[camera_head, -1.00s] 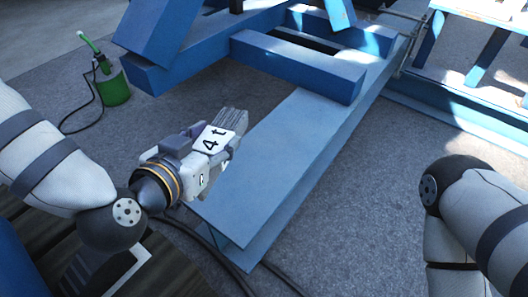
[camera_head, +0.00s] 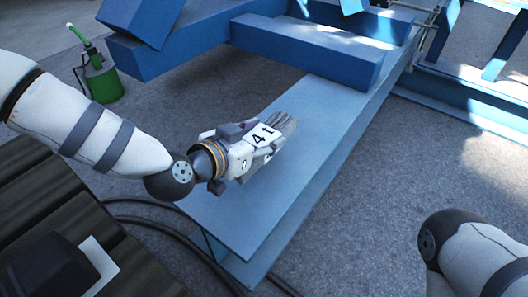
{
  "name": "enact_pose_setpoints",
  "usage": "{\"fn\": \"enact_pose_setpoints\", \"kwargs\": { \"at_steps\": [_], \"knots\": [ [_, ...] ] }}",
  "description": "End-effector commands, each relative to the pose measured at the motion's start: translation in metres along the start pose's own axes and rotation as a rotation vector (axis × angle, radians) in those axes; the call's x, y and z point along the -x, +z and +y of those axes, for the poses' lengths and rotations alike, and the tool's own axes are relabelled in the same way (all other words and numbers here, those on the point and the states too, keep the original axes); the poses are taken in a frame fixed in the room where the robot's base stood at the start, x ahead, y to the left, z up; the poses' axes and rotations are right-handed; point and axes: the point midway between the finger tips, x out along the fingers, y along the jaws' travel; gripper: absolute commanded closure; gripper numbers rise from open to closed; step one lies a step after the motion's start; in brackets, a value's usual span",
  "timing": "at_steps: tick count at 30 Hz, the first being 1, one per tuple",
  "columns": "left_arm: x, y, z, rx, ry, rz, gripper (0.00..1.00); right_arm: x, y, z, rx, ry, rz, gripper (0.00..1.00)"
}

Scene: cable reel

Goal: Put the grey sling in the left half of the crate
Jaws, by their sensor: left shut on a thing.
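The grey sling (camera_head: 283,124) is a folded, ribbed bundle with a white tag marked "4 t". My left gripper (camera_head: 246,152) is shut on it and holds it over the near part of the blue steel beam. The sling points up and to the right, away from my wrist. The gripper hides part of the sling, and the gap to the beam is hard to judge. I cannot make out a crate with two halves in this view. My right gripper is out of view; only part of my right arm shows at the lower right.
The blue beam (camera_head: 330,120) runs from lower left to upper right, with blue cross-members (camera_head: 300,52) on it. Dark planks (camera_head: 50,200) carry a black object (camera_head: 48,270) at the lower left. Black cables (camera_head: 150,222) lie nearby. A green can (camera_head: 103,84) stands at the upper left.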

Motion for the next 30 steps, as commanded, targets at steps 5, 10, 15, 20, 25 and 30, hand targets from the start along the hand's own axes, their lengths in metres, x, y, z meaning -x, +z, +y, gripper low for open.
{"fn": "enact_pose_setpoints", "kwargs": {
  "at_steps": [5,10,15,20,25,30],
  "knots": [
    [-0.024,0.014,-0.009,0.0,-0.001,0.005,1.0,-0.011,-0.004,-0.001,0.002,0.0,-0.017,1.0],
    [-0.035,0.02,-0.014,-0.001,-0.002,0.006,1.0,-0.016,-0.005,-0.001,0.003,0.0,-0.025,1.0],
    [-0.049,0.05,-0.015,0.001,-0.001,0.001,1.0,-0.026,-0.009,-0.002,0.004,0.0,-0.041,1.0],
    [-0.049,0.048,-0.015,-0.003,-0.001,0.008,1.0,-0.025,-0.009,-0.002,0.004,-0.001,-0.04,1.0],
    [-0.05,0.05,-0.015,-0.002,-0.001,0.006,1.0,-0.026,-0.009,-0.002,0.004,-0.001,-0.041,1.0],
    [-0.05,0.052,-0.015,-0.001,-0.001,0.003,0.32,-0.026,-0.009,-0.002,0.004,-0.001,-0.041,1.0]
  ]
}}
